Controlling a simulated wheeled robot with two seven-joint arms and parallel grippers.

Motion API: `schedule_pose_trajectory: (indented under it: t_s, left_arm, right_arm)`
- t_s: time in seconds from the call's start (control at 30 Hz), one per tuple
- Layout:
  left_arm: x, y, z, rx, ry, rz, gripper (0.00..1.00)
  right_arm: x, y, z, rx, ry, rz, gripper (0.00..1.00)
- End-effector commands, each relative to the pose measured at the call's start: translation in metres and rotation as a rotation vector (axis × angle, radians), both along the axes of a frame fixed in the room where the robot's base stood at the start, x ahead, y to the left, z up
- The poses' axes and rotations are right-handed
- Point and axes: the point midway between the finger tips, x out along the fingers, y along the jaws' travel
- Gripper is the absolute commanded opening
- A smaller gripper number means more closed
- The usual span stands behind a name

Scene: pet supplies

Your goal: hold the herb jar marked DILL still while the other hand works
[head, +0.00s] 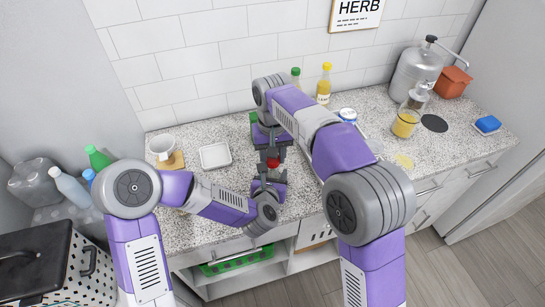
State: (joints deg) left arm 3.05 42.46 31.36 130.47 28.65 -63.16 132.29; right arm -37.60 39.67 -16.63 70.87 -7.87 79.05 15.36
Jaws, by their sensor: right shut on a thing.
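A small red thing (273,162) shows between my two grippers over the counter; it may be the lid or part of the herb jar. No DILL mark can be read, and the fingers hide most of it. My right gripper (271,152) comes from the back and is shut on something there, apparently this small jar. My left gripper (267,177) faces it from the front, very close to the red part. Whether its jaws are open or touching cannot be made out.
The speckled counter (225,225) holds a white cup (162,146) and a white tray (215,156) at left. Bottles (324,86), a blue-lidded container (347,115), a yellow-filled jar (405,123) and a metal canister (416,72) stand at right. A perforated bin (88,275) is front left.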

Motion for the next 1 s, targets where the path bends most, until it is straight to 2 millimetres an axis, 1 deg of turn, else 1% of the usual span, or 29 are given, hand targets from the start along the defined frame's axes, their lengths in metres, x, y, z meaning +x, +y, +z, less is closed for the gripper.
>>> schedule_pose_trajectory:
  t_s: [0.13,0.47,0.53,0.7,0.8,1.0]
  left_arm:
    - [0.0,0.0,0.0,0.0,-0.001,0.0,0.0]
    - [0.0,0.0,0.0,0.0,-0.001,0.0,0.0]
    - [0.0,0.0,0.0,0.0,-0.001,0.0,0.0]
    - [0.0,0.0,0.0,0.0,-0.001,0.0,0.0]
    - [0.0,0.0,0.0,0.0,-0.001,0.0,0.0]
    - [0.0,0.0,0.0,0.0,-0.001,0.0,0.0]
  right_arm:
    - [0.0,0.0,0.005,0.0,0.0,0.0,0.05]
    - [0.0,0.0,0.006,0.0,0.0,0.0,0.05]
    - [0.0,0.0,0.011,0.001,-0.002,0.0,0.05]
    - [0.001,0.0,0.033,0.002,-0.003,-0.001,0.05]
    - [0.0,0.0,0.042,0.0,-0.002,-0.001,0.05]
    - [0.0,0.0,0.045,-0.001,0.0,0.0,0.05]
